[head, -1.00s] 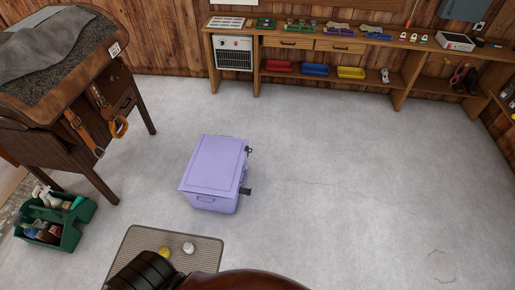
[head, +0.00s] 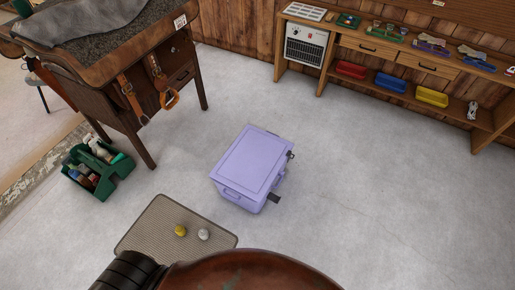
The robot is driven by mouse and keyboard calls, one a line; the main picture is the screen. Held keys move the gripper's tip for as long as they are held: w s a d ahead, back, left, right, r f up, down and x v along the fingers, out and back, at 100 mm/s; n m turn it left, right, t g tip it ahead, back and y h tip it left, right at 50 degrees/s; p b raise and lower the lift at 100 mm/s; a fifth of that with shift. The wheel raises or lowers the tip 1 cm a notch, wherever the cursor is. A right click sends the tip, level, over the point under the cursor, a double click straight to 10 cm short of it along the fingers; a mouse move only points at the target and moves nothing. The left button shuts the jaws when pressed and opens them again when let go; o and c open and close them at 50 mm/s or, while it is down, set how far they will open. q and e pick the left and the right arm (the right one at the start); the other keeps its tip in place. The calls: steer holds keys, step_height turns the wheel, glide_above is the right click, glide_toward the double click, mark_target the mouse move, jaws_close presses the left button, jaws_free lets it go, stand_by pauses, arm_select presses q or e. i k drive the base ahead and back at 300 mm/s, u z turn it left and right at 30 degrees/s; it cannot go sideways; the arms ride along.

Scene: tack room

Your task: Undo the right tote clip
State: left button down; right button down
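A lavender tote (head: 253,162) with its lid on stands on the grey floor in the middle of the head view. A handle shows on its near left end. Two dark clips are on its right side: a far clip (head: 291,155) by the far right corner and a near clip (head: 274,198) that sticks outward near the front corner. I cannot tell from here whether either clip is fastened. Neither of my grippers is in view.
A ribbed mat (head: 150,222) with a yellow and a pale round item lies left of the tote. A green caddy (head: 118,172) stands by a dark wooden stand (head: 120,95). A shelf bench (head: 380,55) lines the back wall. Floor right of the tote is clear.

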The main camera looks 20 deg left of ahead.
mark_target(289, 153)
steer(key=u, duration=0.2)
steer(key=i, duration=0.2)
steer(key=z, duration=0.35)
steer(key=k, duration=0.65)
steer(key=z, duration=1.1)
steer(key=i, duration=1.45)
steer(key=u, duration=0.9)
steer(key=i, duration=0.4)
steer(key=u, duration=0.4)
